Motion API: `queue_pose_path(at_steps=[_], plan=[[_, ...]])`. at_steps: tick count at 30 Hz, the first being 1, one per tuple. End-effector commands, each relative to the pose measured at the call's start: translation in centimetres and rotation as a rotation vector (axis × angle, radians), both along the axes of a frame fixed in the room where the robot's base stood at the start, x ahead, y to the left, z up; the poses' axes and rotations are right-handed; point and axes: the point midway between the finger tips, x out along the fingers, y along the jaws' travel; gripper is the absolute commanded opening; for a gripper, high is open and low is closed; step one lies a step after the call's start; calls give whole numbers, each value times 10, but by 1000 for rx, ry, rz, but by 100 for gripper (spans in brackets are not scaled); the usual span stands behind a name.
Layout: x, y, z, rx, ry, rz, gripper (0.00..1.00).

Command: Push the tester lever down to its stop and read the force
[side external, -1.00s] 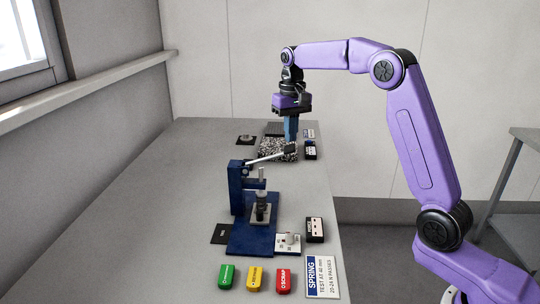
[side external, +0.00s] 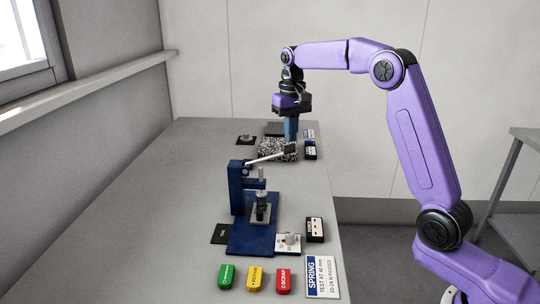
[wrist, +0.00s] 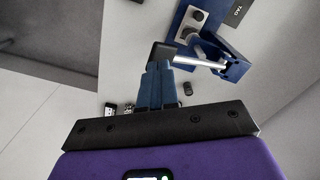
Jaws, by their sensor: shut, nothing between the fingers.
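The blue tester (side external: 237,190) stands on the table, with a dark cylindrical part (side external: 262,205) seated under its plunger. Its silver lever (side external: 265,158) slants up to the right and ends in a black knob (side external: 290,149). My gripper (side external: 291,139) is shut and empty, fingers pointing down at the knob. In the wrist view the blue fingertips (wrist: 154,66) are right by the knob (wrist: 162,54); I cannot tell whether they touch. The lever is raised. A small black and white box (side external: 315,229), perhaps the readout, sits right of the tester; its text is unreadable.
Green (side external: 226,275), yellow (side external: 255,278) and red (side external: 284,281) blocks lie in front, beside a SPRING sign (side external: 321,277) reading 20-24 N passes. A white plate with a knob (side external: 289,242) is on the tester's right. A speckled pad (side external: 270,153) lies behind. The table's left is clear.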

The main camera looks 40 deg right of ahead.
Motion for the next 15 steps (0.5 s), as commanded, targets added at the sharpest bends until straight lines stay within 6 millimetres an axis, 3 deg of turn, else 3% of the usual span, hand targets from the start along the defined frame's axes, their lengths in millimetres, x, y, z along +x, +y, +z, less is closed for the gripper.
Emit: queue_pose_path(at_steps=[15], plan=[[0,0,-9,0,1,0,0]])
